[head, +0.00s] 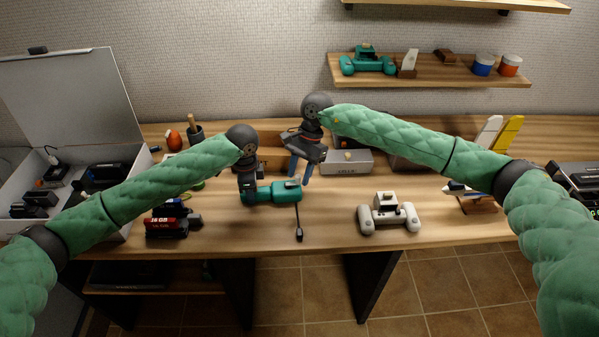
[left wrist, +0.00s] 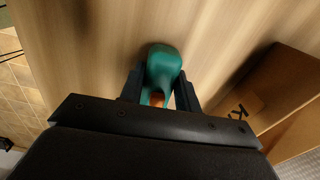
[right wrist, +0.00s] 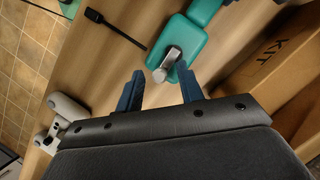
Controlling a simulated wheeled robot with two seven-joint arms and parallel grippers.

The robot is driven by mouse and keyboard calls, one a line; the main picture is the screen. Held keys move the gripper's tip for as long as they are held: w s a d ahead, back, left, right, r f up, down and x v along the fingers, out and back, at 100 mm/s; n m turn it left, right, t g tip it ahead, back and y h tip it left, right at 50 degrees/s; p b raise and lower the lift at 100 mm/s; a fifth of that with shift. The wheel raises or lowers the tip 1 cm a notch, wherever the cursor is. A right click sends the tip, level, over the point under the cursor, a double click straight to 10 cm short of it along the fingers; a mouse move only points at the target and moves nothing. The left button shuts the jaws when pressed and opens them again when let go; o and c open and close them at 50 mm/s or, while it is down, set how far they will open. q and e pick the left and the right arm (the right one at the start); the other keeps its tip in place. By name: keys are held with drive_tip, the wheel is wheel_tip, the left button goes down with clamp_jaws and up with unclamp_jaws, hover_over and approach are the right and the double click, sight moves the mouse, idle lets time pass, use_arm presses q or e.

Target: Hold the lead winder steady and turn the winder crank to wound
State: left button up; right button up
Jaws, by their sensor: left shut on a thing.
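A grey metal crank (right wrist: 166,62) stands on the winder's right part in the right wrist view. My right gripper (right wrist: 157,78) is open, with its fingertips just short of the crank and nothing held. In the head view the right gripper (head: 298,176) hangs above and behind the winder's right end. A black lead (head: 298,218) runs from the winder towards the front edge.
A cardboard box marked KIT (right wrist: 275,70) stands close behind the winder. A grey-white model (head: 388,214) sits to the right, dark red-labelled blocks (head: 168,226) to the left. A grey box (head: 345,166) stands behind. The table between winder and grey-white model is clear.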

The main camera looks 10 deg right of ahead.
drive_tip(key=shift+c, duration=0.2)
clamp_jaws()
drive_tip(key=shift+s+m, duration=0.1)
drive_tip(key=shift+m, duration=0.2)
